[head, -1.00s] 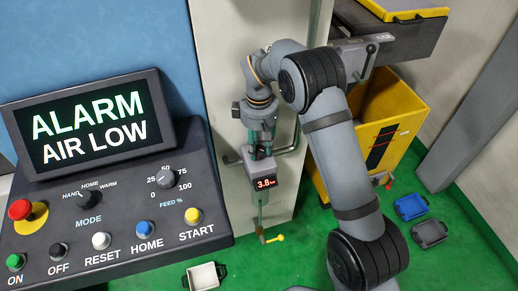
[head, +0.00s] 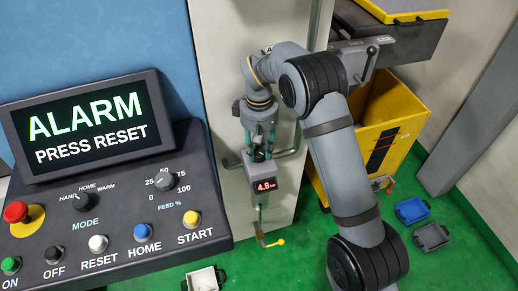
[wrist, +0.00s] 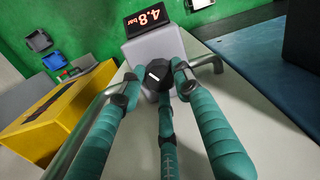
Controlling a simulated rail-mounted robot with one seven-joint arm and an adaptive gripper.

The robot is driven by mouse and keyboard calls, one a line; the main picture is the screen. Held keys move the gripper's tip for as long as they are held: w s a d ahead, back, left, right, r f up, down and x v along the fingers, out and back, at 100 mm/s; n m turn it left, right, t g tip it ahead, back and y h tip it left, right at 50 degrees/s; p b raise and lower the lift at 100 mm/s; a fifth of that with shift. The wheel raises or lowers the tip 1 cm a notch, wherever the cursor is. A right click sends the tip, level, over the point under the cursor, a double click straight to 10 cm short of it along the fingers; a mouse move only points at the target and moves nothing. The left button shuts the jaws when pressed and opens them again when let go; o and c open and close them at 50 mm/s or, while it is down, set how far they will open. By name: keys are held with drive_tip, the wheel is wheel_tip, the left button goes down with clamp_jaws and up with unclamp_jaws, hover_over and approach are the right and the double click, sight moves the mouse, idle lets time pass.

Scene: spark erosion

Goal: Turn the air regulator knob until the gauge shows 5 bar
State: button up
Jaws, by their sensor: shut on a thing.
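The air regulator is a grey box with a digital gauge (head: 264,185) on its front, reading 4.8 in red. The gauge (wrist: 153,19) also shows in the wrist view, reading 4.8 bar. The dark regulator knob (wrist: 155,75) with a white mark sits on top of the box. My gripper (head: 260,150) points down over the regulator. In the wrist view its teal fingers (wrist: 160,85) close around the knob from several sides. In the head view the fingers mostly hide the knob.
A control panel with a screen (head: 86,124) reading "ALARM PRESS RESET" stands at the left. A pipe handle (wrist: 205,64) runs close beside the regulator. A yellow bin (head: 391,120) stands at the right. Small trays (head: 412,210) lie on the green floor.

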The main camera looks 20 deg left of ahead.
sight(259, 152)
drive_tip(key=o, duration=1.1)
drive_tip(key=shift+o, duration=0.2)
wheel_tip(259, 152, up, 12)
wheel_tip(259, 152, down, 12)
idle(0.6)
